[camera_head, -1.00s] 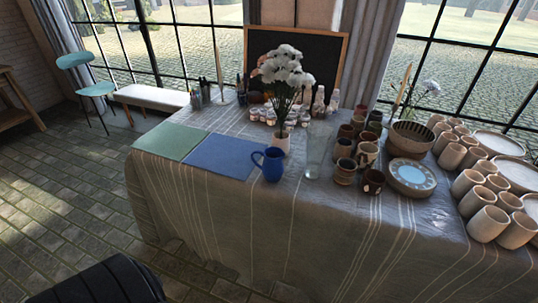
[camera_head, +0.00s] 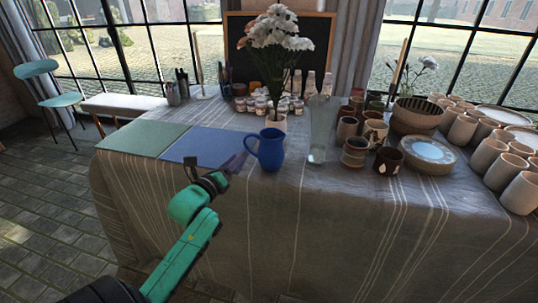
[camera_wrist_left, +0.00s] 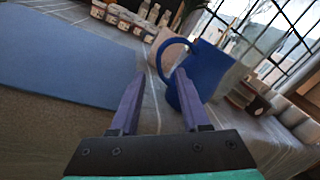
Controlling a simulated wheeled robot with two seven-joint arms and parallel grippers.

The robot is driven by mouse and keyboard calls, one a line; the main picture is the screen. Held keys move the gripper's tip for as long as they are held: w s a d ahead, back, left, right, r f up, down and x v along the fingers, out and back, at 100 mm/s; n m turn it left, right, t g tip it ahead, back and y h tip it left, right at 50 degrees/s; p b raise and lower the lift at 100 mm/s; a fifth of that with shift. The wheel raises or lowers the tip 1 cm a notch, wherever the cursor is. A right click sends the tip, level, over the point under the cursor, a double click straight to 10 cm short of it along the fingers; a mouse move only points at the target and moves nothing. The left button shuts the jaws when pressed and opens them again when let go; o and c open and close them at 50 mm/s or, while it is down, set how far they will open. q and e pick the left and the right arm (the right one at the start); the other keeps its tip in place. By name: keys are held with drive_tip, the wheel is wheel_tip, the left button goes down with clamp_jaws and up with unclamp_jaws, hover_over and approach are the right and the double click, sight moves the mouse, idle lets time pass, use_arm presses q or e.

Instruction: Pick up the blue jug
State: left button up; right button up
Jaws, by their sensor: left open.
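The blue jug (camera_head: 270,150) stands upright near the table's front edge, its handle toward the left of the picture. My left gripper (camera_head: 236,163) is open and empty, just left of the jug in the head view. In the left wrist view the gripper (camera_wrist_left: 158,100) has its two fingers spread, and the jug (camera_wrist_left: 208,72) is beyond the right finger with its handle loop above and between the fingertips. I see no clear contact with the jug. My right gripper is not in view.
A blue mat (camera_head: 205,147) and a green mat (camera_head: 143,138) lie left of the jug. A white-flower vase (camera_head: 276,123) stands behind it, and a tall clear glass (camera_head: 319,130) to its right. Several brown cups (camera_head: 354,151) stand farther right.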

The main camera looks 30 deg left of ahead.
sight(248, 147)
use_arm(q)
drive_tip(key=w, duration=0.4)
drive_tip(key=w+a, duration=0.1)
drive_tip(key=w, duration=0.2)
drive_tip(key=shift+w+f, duration=0.1)
drive_tip(key=shift+f, duration=0.1)
clamp_jaws()
idle(1.0)
drive_tip(key=shift+r, duration=0.1)
